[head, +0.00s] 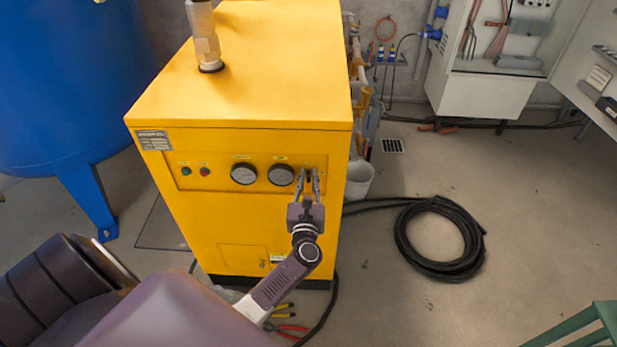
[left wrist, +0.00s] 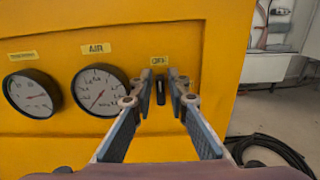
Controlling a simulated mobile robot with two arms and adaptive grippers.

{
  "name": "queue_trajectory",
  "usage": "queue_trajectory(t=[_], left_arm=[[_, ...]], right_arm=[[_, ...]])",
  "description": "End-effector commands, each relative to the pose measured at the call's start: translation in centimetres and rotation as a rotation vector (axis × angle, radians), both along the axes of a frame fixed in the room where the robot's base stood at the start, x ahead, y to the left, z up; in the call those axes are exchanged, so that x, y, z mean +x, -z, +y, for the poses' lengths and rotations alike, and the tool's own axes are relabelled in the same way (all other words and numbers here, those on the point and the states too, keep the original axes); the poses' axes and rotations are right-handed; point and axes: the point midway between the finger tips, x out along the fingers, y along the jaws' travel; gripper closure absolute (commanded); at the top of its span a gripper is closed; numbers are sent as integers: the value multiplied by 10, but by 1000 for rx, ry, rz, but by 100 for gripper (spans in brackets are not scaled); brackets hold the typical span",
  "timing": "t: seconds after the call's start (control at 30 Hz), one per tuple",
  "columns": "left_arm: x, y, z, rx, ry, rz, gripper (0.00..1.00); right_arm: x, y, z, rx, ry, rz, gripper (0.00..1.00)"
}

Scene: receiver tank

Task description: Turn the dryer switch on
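The dryer is a yellow cabinet (head: 215,235) with a front panel of lamps and gauges. Its switch (left wrist: 160,88) is a small dark upright handle under a small yellow label, right of the AIR gauge (left wrist: 100,90). In the head view the switch is mostly hidden by my fingers. My left gripper (head: 308,174) is in front of the panel's right end. In the left wrist view the fingertips (left wrist: 161,82) stand apart on either side of the switch, with a gap visible on each side. My right gripper is not in view.
A blue tank (head: 65,80) stands left of the dryer. A coiled black hose (head: 440,238) lies on the floor to the right. Pliers (head: 290,328) lie on the floor near the dryer's base. A green object (head: 585,325) is at the bottom right. Open floor lies at right.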

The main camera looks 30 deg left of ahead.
Motion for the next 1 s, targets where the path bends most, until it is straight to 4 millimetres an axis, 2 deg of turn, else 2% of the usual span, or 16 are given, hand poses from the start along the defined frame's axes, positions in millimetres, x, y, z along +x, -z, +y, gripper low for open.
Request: queue_trajectory(t=[0.03,0.1,0.57,1.0], left_arm=[[0,0,0,0,0,0,93],[0,0,0,0,0,0,100],[0,0,-1,38,0,24,100],[3,2,-6,318,0,197,100]], right_arm=[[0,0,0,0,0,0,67],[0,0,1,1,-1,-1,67],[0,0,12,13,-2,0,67],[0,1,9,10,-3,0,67]])
